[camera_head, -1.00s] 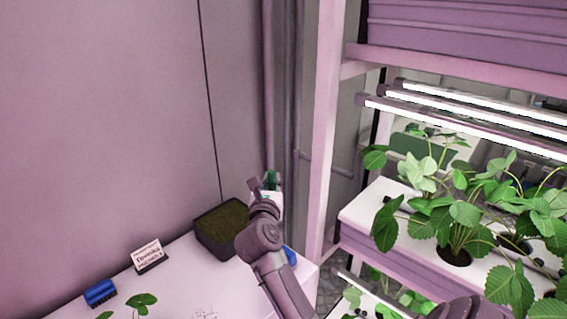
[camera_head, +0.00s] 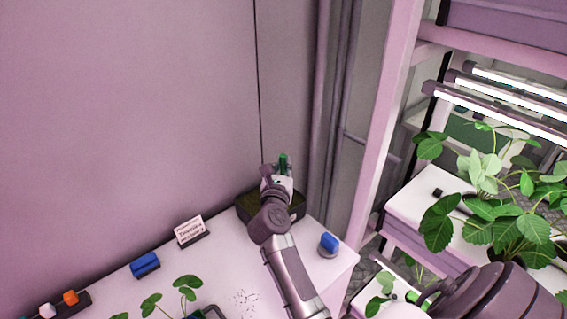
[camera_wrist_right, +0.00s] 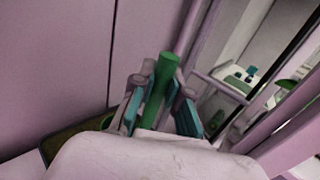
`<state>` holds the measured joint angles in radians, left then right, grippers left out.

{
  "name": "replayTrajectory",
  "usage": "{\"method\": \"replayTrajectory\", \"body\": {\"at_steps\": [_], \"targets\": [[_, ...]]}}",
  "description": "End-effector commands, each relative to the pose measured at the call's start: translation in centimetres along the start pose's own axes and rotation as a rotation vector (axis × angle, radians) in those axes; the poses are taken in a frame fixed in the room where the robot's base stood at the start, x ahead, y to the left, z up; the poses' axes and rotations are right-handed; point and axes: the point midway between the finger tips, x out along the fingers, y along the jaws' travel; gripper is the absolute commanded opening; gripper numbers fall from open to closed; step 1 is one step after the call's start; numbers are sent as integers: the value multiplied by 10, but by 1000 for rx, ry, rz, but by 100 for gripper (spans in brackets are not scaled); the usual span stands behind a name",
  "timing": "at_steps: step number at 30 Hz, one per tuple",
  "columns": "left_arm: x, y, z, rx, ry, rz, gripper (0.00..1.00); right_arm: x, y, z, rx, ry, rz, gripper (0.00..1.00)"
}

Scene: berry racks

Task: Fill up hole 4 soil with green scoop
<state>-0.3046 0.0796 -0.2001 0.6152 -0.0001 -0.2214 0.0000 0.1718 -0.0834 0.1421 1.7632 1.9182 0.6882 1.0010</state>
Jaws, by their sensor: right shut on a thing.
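My right gripper (camera_head: 276,173) is shut on the green scoop (camera_head: 284,162), above the dark soil box (camera_head: 243,212) at the back of the white table. In the right wrist view the scoop's green handle (camera_wrist_right: 162,85) stands upright, slightly tilted, between the gripper's fingers (camera_wrist_right: 160,105). The scoop's lower end is hidden, so I cannot tell whether it holds soil. My arm covers the middle of the soil box. Hole 4 cannot be made out in these views. My left gripper is not in view.
On the white table (camera_head: 225,258) are a sign (camera_head: 190,231), a blue block (camera_head: 145,264), another blue object (camera_head: 329,243) and seedlings (camera_head: 186,287). A wall stands behind. A rack with leafy plants (camera_head: 500,215) and lamps is at right.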

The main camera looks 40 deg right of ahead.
Motion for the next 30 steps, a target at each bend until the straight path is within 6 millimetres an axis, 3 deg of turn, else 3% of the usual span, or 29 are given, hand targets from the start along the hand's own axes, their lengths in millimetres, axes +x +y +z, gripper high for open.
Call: {"method": "replayTrajectory", "body": {"at_steps": [1,6,18,30], "targets": [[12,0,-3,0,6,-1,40,0,0,-13,0,0,0,0],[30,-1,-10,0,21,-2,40,0,0,-33,1,0,0,0],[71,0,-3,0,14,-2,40,0,0,-79,0,0,-1,0],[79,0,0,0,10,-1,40,0,0,-90,1,-1,-2,0]]}}
